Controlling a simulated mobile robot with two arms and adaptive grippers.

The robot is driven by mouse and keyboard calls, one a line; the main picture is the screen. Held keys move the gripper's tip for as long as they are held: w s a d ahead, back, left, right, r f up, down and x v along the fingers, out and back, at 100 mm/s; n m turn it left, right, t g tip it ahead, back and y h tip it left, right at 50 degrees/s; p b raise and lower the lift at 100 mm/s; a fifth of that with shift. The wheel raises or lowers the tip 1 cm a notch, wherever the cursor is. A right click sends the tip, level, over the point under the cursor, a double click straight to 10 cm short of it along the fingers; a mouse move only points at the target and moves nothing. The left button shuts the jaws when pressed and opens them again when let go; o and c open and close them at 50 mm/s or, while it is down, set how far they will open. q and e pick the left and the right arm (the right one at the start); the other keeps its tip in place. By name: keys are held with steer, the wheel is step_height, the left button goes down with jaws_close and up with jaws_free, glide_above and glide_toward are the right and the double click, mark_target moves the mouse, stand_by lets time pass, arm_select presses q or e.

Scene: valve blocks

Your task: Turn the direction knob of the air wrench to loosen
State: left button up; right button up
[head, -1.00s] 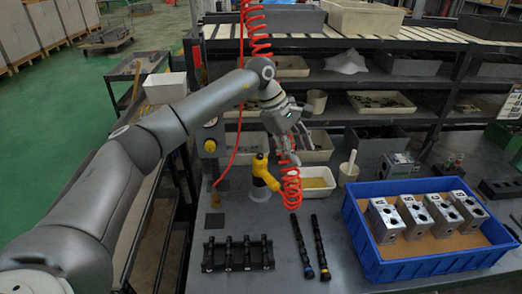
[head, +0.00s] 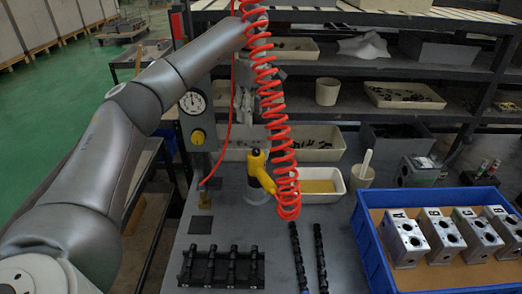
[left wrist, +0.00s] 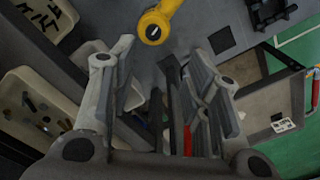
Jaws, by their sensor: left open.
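The air wrench (head: 261,172) is yellow with a dark upper end and stands upright in a pale round holder on the bench. Its lower yellow part reaches the red coiled hose. In the left wrist view its round yellow end (left wrist: 154,27) shows at the top edge, with a dark slotted disc that looks like the direction knob (left wrist: 154,33). My left gripper (head: 240,108) is above and behind the wrench, partly hidden by the hose. In the left wrist view it (left wrist: 170,58) is open and empty, its fingers apart from the wrench. My right gripper is not in view.
The red coiled hose (head: 280,150) hangs close beside the wrench and gripper. A blue crate (head: 372,240) with several valve blocks stands at right. A black rack (head: 222,268) and two dark rods (head: 300,255) lie in front. A gauge post (head: 195,125) stands left.

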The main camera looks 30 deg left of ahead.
mark_target(256, 150)
arm_select(q)
steer(key=f, duration=0.8)
steer(key=w+f+p, duration=0.1)
steer(key=f, duration=0.3)
steer(key=shift+f, duration=0.1)
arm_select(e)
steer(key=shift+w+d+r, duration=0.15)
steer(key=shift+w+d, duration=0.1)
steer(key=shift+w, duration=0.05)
arm_select(q)
jaws_close()
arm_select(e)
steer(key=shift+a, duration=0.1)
